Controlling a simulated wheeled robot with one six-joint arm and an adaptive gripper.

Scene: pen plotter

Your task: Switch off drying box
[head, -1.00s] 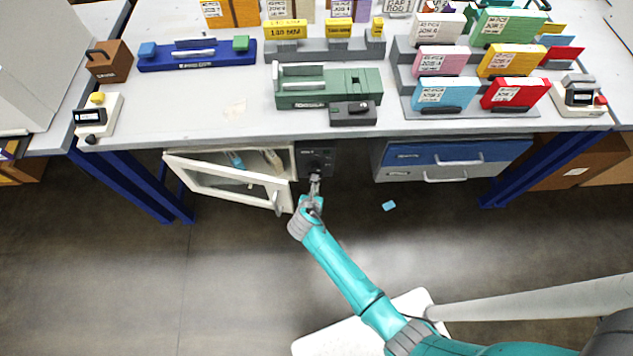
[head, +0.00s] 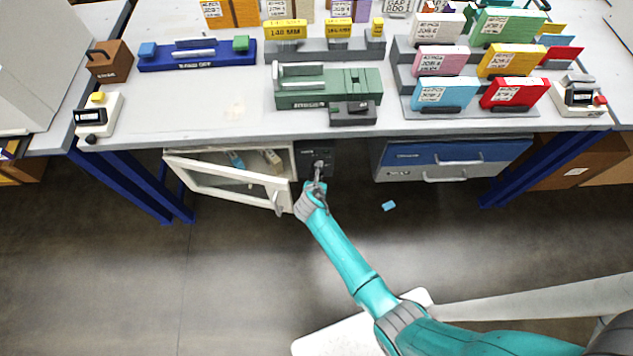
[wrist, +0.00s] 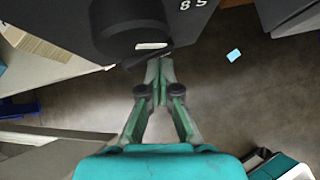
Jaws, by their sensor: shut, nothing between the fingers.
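The drying box (head: 229,172) hangs under the bench with its white framed glass door swung open. Its dark control panel (head: 314,149) is on the right side. A round black knob (wrist: 132,27) with a white mark (wrist: 152,46) fills the top of the wrist view, on the panel's dark face. My gripper (wrist: 160,64) is shut and empty, its fingertips just below the knob's lower edge. I cannot tell whether they touch it. In the head view my gripper (head: 318,178) is in front of the panel and partly covers its lower part.
The open door (head: 230,182) stands close to the left of my gripper. Blue and grey drawers (head: 450,155) hang to the right under the bench. A small blue piece (head: 389,206) lies on the floor. The floor in front is mostly free.

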